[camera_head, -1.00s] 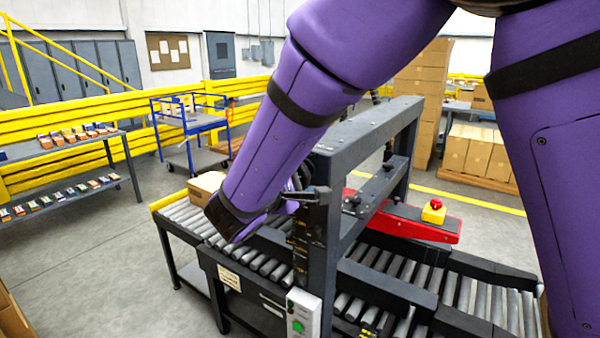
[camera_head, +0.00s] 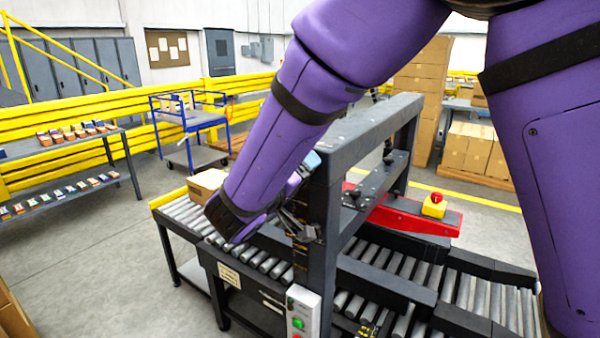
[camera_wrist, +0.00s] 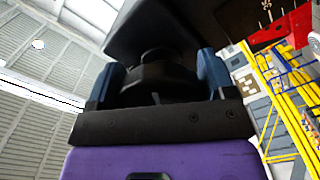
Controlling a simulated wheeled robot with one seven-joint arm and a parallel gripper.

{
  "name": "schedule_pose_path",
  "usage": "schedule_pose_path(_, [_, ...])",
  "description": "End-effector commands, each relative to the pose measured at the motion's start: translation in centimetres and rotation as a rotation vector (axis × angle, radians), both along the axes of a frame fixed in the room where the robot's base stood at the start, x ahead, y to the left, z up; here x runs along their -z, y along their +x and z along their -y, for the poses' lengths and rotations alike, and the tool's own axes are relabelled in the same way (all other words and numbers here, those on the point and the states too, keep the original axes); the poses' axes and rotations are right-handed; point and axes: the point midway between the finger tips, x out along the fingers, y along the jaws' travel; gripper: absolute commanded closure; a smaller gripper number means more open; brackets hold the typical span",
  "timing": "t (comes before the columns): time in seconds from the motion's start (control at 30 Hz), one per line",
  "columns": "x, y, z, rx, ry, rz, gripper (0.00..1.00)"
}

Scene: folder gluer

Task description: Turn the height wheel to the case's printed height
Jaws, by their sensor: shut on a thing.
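My gripper (camera_head: 304,196) is at the near post of the dark machine frame (camera_head: 375,135), and my purple forearm covers part of it. In the wrist view its two blue-grey fingers (camera_wrist: 160,84) stand either side of a dark round part, which I take to be the height wheel (camera_wrist: 158,62); the gripper is shut on it. The wheel's rim and any marks on it are hidden. The cardboard case (camera_head: 206,181) sits on the infeed rollers, left of my forearm. Its printed height cannot be read. Yellowish marks (camera_head: 301,258) on the near post are too small to read.
A control box with a green button (camera_head: 302,312) is below the near post. A red arm (camera_head: 405,217) and a yellow box with a red stop button (camera_head: 434,205) are behind the frame. A blue cart (camera_head: 190,125) and a shelf table stand at left, with open floor between.

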Motion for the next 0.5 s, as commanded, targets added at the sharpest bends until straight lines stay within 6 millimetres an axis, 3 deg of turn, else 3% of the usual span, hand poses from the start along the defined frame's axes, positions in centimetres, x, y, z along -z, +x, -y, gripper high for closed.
schedule_pose_path(0.5, [0.42,0.10,-0.21,0.001,0.385,0.298,0.47])
